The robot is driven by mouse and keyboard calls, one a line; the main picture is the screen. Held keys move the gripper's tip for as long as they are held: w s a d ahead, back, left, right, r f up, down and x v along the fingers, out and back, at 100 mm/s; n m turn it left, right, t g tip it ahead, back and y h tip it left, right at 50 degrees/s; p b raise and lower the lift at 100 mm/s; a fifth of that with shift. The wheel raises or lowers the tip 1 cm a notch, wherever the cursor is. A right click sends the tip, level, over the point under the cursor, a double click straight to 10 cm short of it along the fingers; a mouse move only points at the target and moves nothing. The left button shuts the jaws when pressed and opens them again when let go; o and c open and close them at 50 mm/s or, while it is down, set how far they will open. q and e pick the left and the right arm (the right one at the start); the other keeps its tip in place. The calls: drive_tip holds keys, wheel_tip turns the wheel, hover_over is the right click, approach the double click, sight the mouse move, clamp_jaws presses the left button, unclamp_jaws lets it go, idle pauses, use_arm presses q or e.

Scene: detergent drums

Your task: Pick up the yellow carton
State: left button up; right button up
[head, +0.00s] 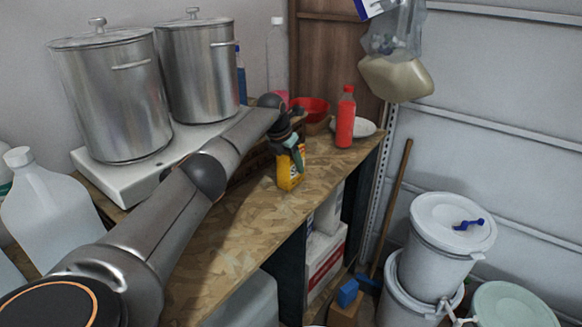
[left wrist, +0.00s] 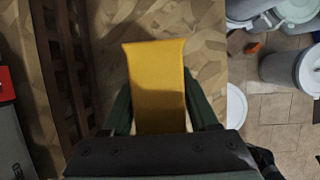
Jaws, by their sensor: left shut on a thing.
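The yellow carton (head: 289,177) stands on or just above the wooden worktop in the head view, near its front edge; I cannot tell whether it touches the wood. My left gripper (head: 291,155) reaches it from above and is shut on its upper part. In the left wrist view the carton (left wrist: 158,85) sits between the two dark green fingers of the left gripper (left wrist: 158,112). The gripper hides part of the carton's top in the head view. My right gripper is not in view.
A red bottle (head: 345,118) and a white plate (head: 364,127) stand to the right on the worktop (head: 235,245). A red bowl (head: 311,108) is behind. Two steel pots (head: 112,95) stand at the left. White buckets (head: 452,232) are on the floor at the right.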

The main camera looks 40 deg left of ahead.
use_arm(q)
clamp_jaws()
drive_tip(key=shift+r, duration=0.2)
idle(0.3)
